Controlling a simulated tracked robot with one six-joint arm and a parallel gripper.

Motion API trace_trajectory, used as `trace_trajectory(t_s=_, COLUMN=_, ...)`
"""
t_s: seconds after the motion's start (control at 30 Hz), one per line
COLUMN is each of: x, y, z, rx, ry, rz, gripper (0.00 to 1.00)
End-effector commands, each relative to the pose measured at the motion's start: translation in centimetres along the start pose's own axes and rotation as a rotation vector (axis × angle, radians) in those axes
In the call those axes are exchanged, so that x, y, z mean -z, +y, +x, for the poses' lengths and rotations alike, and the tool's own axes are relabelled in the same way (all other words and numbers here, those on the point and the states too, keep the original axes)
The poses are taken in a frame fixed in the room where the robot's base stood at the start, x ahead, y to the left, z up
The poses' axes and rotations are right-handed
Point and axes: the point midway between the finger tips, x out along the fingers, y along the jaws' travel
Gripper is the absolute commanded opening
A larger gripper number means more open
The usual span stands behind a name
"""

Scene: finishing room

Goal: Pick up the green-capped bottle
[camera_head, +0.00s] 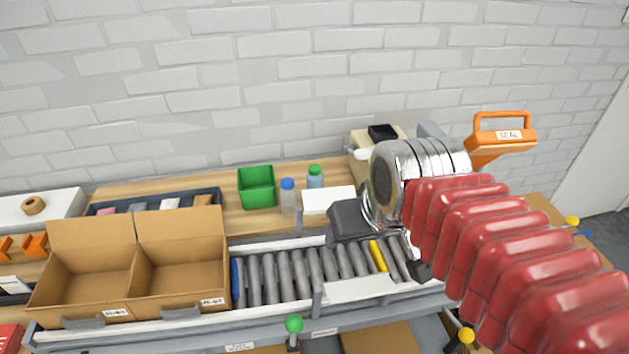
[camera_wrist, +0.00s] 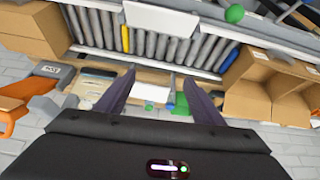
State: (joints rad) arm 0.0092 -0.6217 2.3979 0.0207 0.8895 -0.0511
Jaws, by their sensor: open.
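The green-capped bottle (camera_head: 314,180) stands upright on the wooden bench at the back, behind the rollers, with a pale blue body. A blue-capped bottle (camera_head: 288,198) stands just left of it and nearer. My gripper (camera_wrist: 158,75) is open in the wrist view, its two dark fingers apart with nothing held between them. In the head view my gripper's dark body is right of and nearer than the bottle, apart from it.
A green bin (camera_head: 257,190) stands left of the bottles. A white box (camera_head: 328,199) lies just in front of the green-capped bottle. Grey rollers (camera_head: 285,277) run along the front, with open cardboard boxes (camera_head: 180,277) at left. An orange-handled sealer (camera_head: 503,135) stands at right.

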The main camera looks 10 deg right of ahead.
Motion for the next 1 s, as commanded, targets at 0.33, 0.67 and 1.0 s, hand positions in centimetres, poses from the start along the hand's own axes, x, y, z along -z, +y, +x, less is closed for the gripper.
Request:
trace_trajectory(t_s=0.33, x=6.0, y=0.2, z=1.7, rx=0.017, ry=-0.021, rz=-0.04, gripper=0.62)
trace_trajectory(t_s=0.67, x=11.3, y=0.6, z=4.5, rx=0.034, ry=-0.04, rz=-0.078, gripper=0.62)
trace_trajectory(t_s=1.0, x=16.4, y=1.1, z=8.3, rx=0.052, ry=-0.055, rz=-0.117, gripper=0.62)
